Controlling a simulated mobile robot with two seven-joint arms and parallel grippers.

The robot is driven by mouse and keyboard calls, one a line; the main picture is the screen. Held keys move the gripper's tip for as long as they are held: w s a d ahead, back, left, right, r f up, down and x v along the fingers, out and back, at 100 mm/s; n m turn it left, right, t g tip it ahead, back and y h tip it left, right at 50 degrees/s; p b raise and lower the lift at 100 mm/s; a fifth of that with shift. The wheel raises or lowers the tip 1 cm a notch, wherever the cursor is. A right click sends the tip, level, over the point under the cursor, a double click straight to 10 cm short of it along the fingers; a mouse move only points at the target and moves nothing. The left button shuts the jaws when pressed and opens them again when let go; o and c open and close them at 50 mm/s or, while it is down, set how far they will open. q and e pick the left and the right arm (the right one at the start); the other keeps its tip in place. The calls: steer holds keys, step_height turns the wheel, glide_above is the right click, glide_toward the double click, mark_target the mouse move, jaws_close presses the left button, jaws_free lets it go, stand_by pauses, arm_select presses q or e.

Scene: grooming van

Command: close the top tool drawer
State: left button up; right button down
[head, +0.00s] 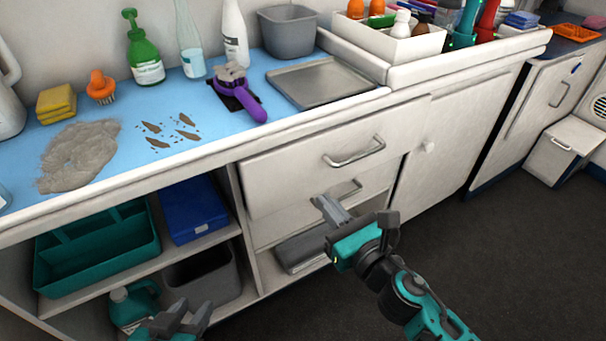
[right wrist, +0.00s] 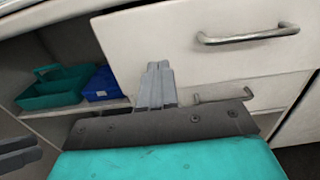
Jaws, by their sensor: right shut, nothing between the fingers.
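The top tool drawer (head: 300,172) is a pale front with a metal bar handle (head: 354,152) under the counter. Its front seems to stand out past the lower drawer; how far is hard to tell. It also shows in the right wrist view (right wrist: 185,55), with its handle (right wrist: 248,36) at upper right. My right gripper (head: 324,203) is shut and empty, in front of the drawer's lower part near the lower handle (head: 345,190). I cannot tell whether it touches the front. My left gripper (head: 187,314) is low at the bottom edge, its fingers apart and empty.
Left of the drawers, open shelves hold a teal caddy (head: 95,250), a blue box (head: 193,212) and a grey bin (head: 205,275). A grey case (head: 300,250) lies below the drawers. The counter above carries a tray (head: 320,82) and bottles. Dark floor (head: 500,260) lies clear at right.

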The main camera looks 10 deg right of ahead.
mark_target(296, 166)
steer(key=x, duration=0.9)
steer(key=shift+f, duration=0.1)
steer(key=x, duration=0.4)
steer(key=shift+w+a+b, duration=0.1)
steer(key=shift+w+b, duration=0.25)
steer(key=shift+w, duration=0.15)
arm_select(q)
steer(key=shift+w, duration=0.55)
arm_select(e)
steer(key=shift+r, duration=0.25)
arm_select(q)
steer(key=shift+s+a, duration=0.1)
